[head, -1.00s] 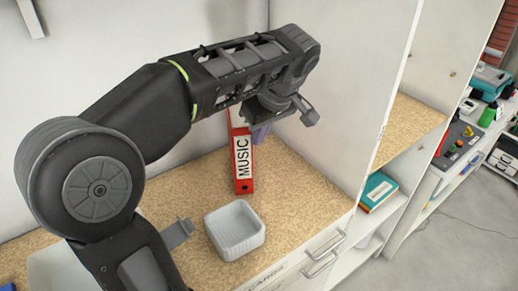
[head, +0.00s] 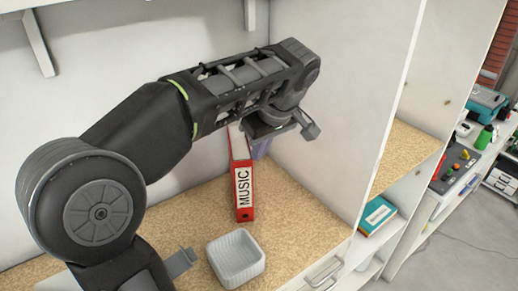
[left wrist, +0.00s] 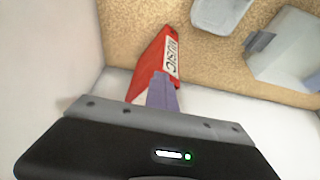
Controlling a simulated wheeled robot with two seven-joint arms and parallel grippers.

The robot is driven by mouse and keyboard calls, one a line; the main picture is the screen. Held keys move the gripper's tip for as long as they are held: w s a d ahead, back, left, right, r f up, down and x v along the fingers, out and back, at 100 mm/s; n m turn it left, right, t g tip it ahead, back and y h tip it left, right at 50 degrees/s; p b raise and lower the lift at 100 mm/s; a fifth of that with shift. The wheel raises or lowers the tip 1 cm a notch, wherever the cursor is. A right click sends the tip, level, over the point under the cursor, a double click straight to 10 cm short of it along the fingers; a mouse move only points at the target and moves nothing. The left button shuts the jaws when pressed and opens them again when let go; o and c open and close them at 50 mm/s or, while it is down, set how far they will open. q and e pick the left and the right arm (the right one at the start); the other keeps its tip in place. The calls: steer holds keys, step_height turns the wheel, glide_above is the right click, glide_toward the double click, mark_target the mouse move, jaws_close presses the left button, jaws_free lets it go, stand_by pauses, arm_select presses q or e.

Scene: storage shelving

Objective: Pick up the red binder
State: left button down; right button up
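The red binder (head: 242,198) stands on the speckled shelf surface against the back wall, with its "MUSIC" label facing forward. In the left wrist view the binder (left wrist: 152,62) shows above the gripper body. My left gripper (head: 262,148) hangs behind and right of the binder's upper part, and the arm covers some of its top. In the left wrist view a purple finger-like piece (left wrist: 162,94) overlaps the binder's lower end. I cannot tell whether it touches the binder or whether the gripper is open.
A ribbed grey bin (head: 236,258) stands in front of the binder. A white side panel (head: 345,90) closes the compartment on the right. A teal book (head: 378,216) lies on a lower shelf beyond it. Bare shelf surface (head: 295,225) lies right of the binder.

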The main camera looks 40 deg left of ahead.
arm_select(q)
steer(key=shift+c, duration=2.2)
jaws_free()
steer(key=p+v, duration=0.3)
steer(key=v, duration=0.4)
steer(key=shift+d+r, duration=0.2)
steer(key=shift+r, duration=0.1)
steer(key=shift+c, duration=0.3)
